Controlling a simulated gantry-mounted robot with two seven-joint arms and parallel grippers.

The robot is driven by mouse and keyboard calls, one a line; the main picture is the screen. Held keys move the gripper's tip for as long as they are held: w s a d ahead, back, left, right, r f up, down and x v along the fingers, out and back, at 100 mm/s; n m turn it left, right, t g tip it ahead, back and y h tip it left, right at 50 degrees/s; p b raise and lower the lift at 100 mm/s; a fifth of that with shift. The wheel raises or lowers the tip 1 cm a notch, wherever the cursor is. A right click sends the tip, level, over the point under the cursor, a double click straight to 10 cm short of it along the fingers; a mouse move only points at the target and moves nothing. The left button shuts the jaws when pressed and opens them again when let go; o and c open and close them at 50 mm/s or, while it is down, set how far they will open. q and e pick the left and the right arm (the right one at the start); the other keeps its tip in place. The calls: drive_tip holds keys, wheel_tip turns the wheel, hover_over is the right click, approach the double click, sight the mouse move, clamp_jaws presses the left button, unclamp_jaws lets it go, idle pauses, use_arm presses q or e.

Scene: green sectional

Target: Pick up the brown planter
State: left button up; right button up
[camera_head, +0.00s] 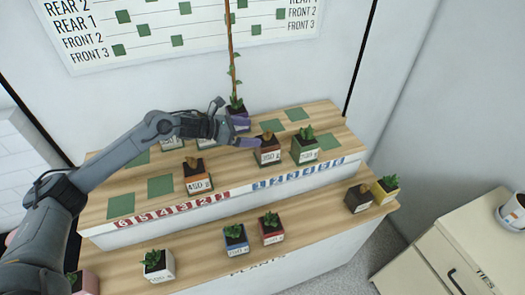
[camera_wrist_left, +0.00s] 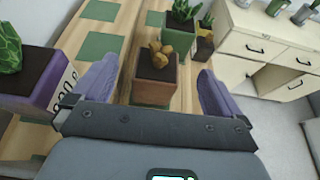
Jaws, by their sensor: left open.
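A brown planter (camera_head: 268,154) with a knobbly tan plant and a white label stands upright on the upper wooden shelf. In the left wrist view the planter (camera_wrist_left: 154,88) is ahead, framed between the two purple fingers. My left gripper (camera_head: 249,134) is open and empty, just left of the planter in the head view, with its fingertips pointing at it. I cannot tell whether a finger touches it. My right gripper is not in view.
A green planter (camera_head: 305,151) stands close right of the brown one. A purple planter (camera_head: 237,111) with a tall stem is behind my gripper. An orange planter (camera_head: 197,180) is nearer left. A dark brown planter (camera_head: 358,199) stands on the lower shelf.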

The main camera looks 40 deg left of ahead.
sight(267, 144)
use_arm(q)
wheel_tip(267, 144, down, 5)
drive_tip(key=shift+r, duration=0.1)
drive_tip(key=shift+w+d+f, duration=0.15)
drive_tip(key=shift+w+f, duration=0.05)
drive_tip(key=shift+f, duration=0.1)
drive_tip(key=shift+p+x, duration=0.5)
drive_tip(key=shift+x, duration=3.05)
drive_tip(key=shift+c, duration=0.3)
drive_tip(key=c, duration=1)
drive_tip(key=shift+r, duration=0.1)
drive_tip(key=shift+c, duration=0.2)
